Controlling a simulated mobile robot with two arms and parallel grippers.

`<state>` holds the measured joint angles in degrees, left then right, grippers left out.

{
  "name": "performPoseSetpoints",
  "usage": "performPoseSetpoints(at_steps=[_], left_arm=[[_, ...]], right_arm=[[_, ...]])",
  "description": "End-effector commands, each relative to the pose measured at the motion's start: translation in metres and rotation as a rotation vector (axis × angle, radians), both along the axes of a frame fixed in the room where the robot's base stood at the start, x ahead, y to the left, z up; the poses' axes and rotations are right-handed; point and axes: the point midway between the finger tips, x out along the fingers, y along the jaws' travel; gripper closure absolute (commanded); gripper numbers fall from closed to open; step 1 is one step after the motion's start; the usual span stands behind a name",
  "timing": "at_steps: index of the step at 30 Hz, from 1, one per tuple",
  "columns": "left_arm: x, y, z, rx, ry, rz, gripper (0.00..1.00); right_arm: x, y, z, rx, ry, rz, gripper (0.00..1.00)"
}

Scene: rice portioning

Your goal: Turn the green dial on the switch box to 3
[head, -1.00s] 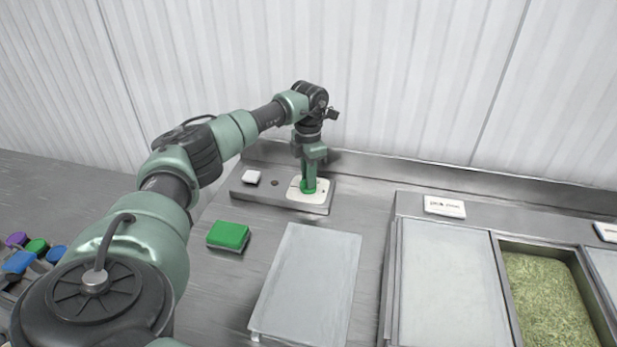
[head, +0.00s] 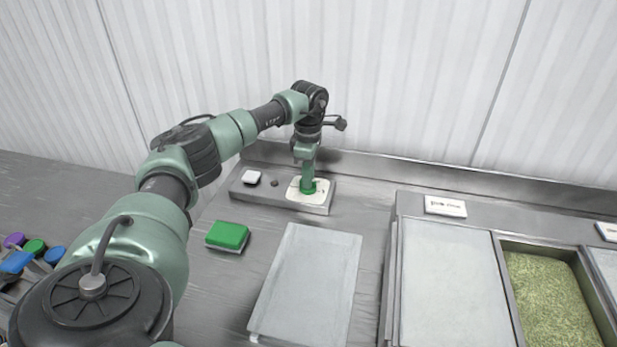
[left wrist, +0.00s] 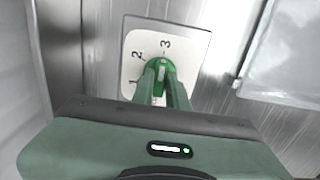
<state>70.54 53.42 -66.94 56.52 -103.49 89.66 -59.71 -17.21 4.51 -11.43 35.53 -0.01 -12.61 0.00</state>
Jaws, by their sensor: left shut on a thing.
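The switch box (head: 258,193) is a low grey box against the back wall. Its white dial plate (head: 320,196) carries the numbers 1, 2 and 3, readable on the plate in the left wrist view (left wrist: 183,42). The green dial (head: 308,190) sits on this plate. My left gripper (head: 308,182) points straight down and is shut on the dial. In the left wrist view its fingers (left wrist: 161,76) clasp the dial (left wrist: 152,64) from both sides. The dial's upper side lies close to the 3; the fingers partly hide its pointer, so its exact setting is unclear. My right gripper is out of view.
A white switch (head: 251,177) and a dark round button sit left on the box. A green sponge (head: 228,235) and a pale board (head: 308,285) lie in front. A lidded bin (head: 450,285) and a bin of green grains (head: 545,300) stand right.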

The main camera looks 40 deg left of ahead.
Motion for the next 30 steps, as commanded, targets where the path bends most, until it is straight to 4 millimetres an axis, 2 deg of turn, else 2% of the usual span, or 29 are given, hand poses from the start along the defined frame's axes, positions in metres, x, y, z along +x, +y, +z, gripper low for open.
performPoseSetpoints(at_steps=[16, 17, 19, 30], left_arm=[[0.0011, 0.001, 0.0021, 0.001, -0.005, -0.027, 1.0], [0.0011, 0.001, 0.0021, 0.001, -0.005, -0.027, 0.83], [0.001, 0.0009, 0.002, 0.002, -0.005, -0.027, 0.64], [0.0008, 0.0004, 0.0039, 0.001, -0.003, -0.026, 0.64]], right_arm=[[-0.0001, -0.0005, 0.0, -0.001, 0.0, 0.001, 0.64], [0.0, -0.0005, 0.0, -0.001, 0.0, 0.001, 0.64], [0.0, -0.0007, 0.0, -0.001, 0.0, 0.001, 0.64], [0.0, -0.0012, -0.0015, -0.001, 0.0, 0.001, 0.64]])
